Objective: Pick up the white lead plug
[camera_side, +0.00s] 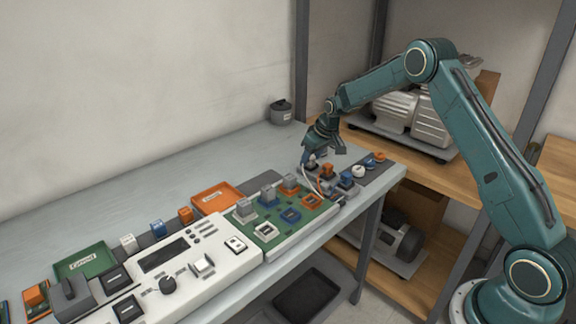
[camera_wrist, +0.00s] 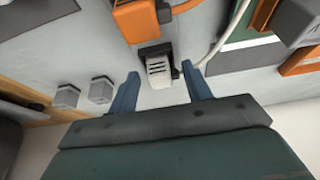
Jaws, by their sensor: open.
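In the wrist view, a pale ribbed plug (camera_wrist: 158,70) with a dark base sits between and just beyond my fingertips; it looks like the white lead plug. My gripper (camera_wrist: 161,84) is open, with one blue finger on each side of the plug and a gap to each. Whether the fingertips are down at the plug's height is hard to tell. In the side view my gripper (camera_side: 318,157) is low over the far end of the green board. I cannot clearly pick out the plug there. A white lead (camera_side: 309,180) curves down beside the gripper.
An orange block (camera_wrist: 135,20) is close beyond the plug, and a white cable (camera_wrist: 218,42) runs to its right. Two grey posts (camera_wrist: 100,89) stand left of the fingers. The green board (camera_side: 262,212) carries several blocks. A dark pot (camera_side: 281,112) stands behind on the bench.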

